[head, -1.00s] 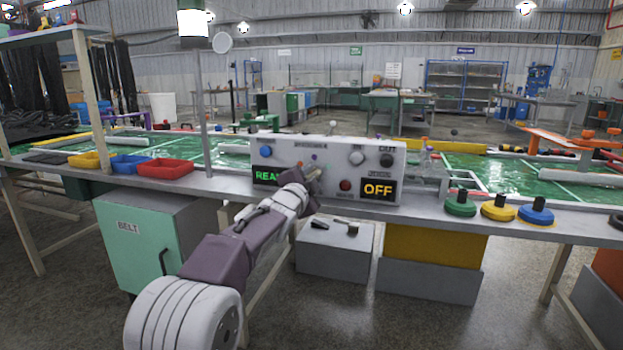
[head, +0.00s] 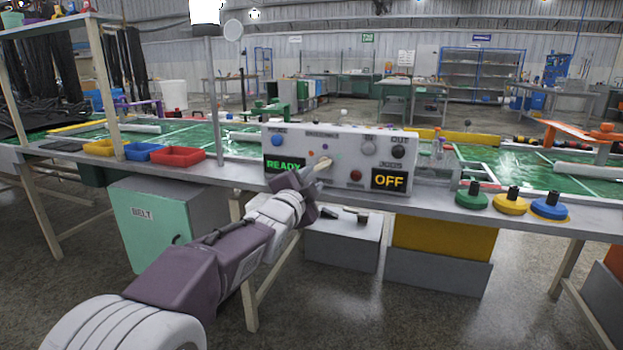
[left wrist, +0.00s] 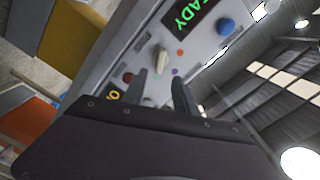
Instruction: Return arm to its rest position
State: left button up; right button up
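My left arm reaches in from the lower left of the head view. Its gripper (head: 312,184) is in front of the lower left part of the white control panel (head: 340,146). In the left wrist view the two dark fingers (left wrist: 160,88) are apart with nothing between them. A pale knob (left wrist: 162,62) on the panel shows just beyond the fingertips, apart from them as far as I can tell. The panel's green display (head: 284,165) reads READY and its amber display (head: 389,179) reads OFF. My right gripper is not in view.
The panel stands on a long grey bench (head: 440,199). Yellow, blue and red trays (head: 178,157) lie at left, green, yellow and blue round pieces (head: 510,204) at right. Below are a green BELT cabinet (head: 155,230) and a grey box (head: 343,243). The front floor is open.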

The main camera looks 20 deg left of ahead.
pick_arm(q)
jog(key=s+d+f+n+g+p, duration=0.1)
jog(key=s+f+n+g+p, duration=0.2)
jog(key=s+f+g+p, duration=0.45)
jog(key=s+d+f+n+g+p, duration=0.1)
jog(key=s+f+n+g+p, duration=0.3)
jog(key=f, duration=0.6)
jog(key=s+f+n+g, duration=0.2)
jog(key=s+f, duration=0.3)
jog(key=s, duration=0.4)
jog(key=s+f+n+g, duration=0.3)
jog(key=s+f, duration=0.2)
jog(key=s, duration=0.5)
notch_tip(320, 180, up, 38)
jog(key=p, duration=3.7)
jog(key=shift+s+f+n, duration=0.15)
jog(key=shift+f+n, duration=0.05)
jog(key=shift+n, duration=0.2)
